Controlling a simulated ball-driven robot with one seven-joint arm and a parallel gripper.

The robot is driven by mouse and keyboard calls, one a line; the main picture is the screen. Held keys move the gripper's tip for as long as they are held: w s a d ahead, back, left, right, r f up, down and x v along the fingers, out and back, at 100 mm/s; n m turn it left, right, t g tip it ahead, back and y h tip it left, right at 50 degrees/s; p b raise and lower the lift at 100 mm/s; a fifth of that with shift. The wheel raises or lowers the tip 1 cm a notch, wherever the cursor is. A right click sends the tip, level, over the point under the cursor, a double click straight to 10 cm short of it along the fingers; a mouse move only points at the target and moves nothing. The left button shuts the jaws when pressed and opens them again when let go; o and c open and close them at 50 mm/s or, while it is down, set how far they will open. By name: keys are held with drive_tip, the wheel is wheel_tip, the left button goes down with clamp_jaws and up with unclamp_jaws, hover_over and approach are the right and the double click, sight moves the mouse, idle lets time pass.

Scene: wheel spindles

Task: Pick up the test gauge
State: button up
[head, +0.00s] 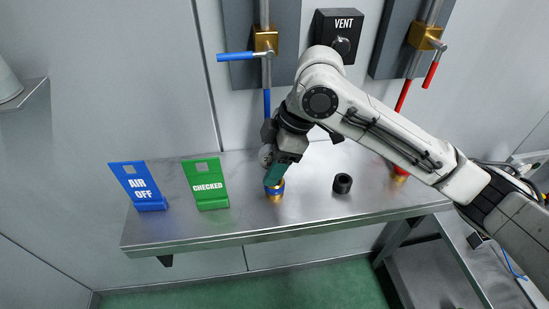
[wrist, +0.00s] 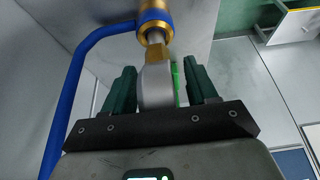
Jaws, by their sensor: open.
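The test gauge (wrist: 155,88) is a grey round body seen nearly edge-on in the wrist view, with a green strip along its right side. Its brass neck meets a brass fitting with a blue ring (wrist: 156,20). My gripper (wrist: 160,82) is open, with one dark green finger on each side of the gauge. A gap shows on the left; on the right I cannot tell whether the finger touches. In the head view my gripper (head: 273,176) is low over the shelf at the brass-and-blue fitting (head: 275,191). A grey round part, seemingly the gauge (head: 265,155), shows partly behind the fingers.
The steel shelf (head: 240,224) carries a blue AIR OFF sign (head: 140,187), a green CHECKED sign (head: 206,186) and a black ring (head: 342,183). A blue pipe (wrist: 72,85) runs close left of my gripper. A blue-handled valve (head: 264,42) and a VENT box (head: 338,35) are on the wall.

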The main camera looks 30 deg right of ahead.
clamp_jaws()
idle(0.5)
drive_tip(key=shift+r, duration=0.1)
